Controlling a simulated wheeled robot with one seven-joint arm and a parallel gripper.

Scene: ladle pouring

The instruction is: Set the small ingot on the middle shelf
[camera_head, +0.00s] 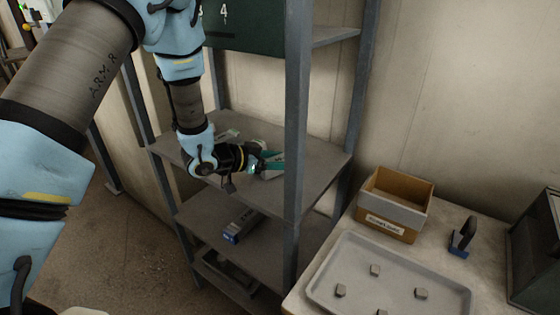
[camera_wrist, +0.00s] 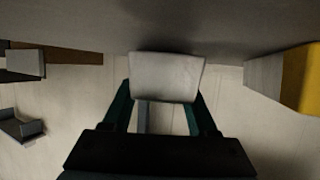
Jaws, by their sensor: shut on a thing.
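My gripper (camera_head: 270,165), with teal fingers, is over the middle shelf (camera_head: 315,160) of the grey rack in the head view. In the wrist view my gripper (camera_wrist: 166,103) is shut on the small ingot (camera_wrist: 167,75), a pale grey block held between the fingertips. The ingot is not clearly visible in the head view. The wrist view seems inverted, with a grey surface (camera_wrist: 200,22) along its top. The ingot is close to that surface; I cannot tell whether they touch.
A lower shelf (camera_head: 205,225) holds a grey, blue-ended object (camera_head: 241,226). The wrist view shows a yellow-and-grey block (camera_wrist: 300,77) at right and a grey block (camera_wrist: 25,63) at left. A rack post (camera_head: 297,110) stands right of my gripper. A tray (camera_head: 345,255) and box (camera_head: 400,189) occupy the table.

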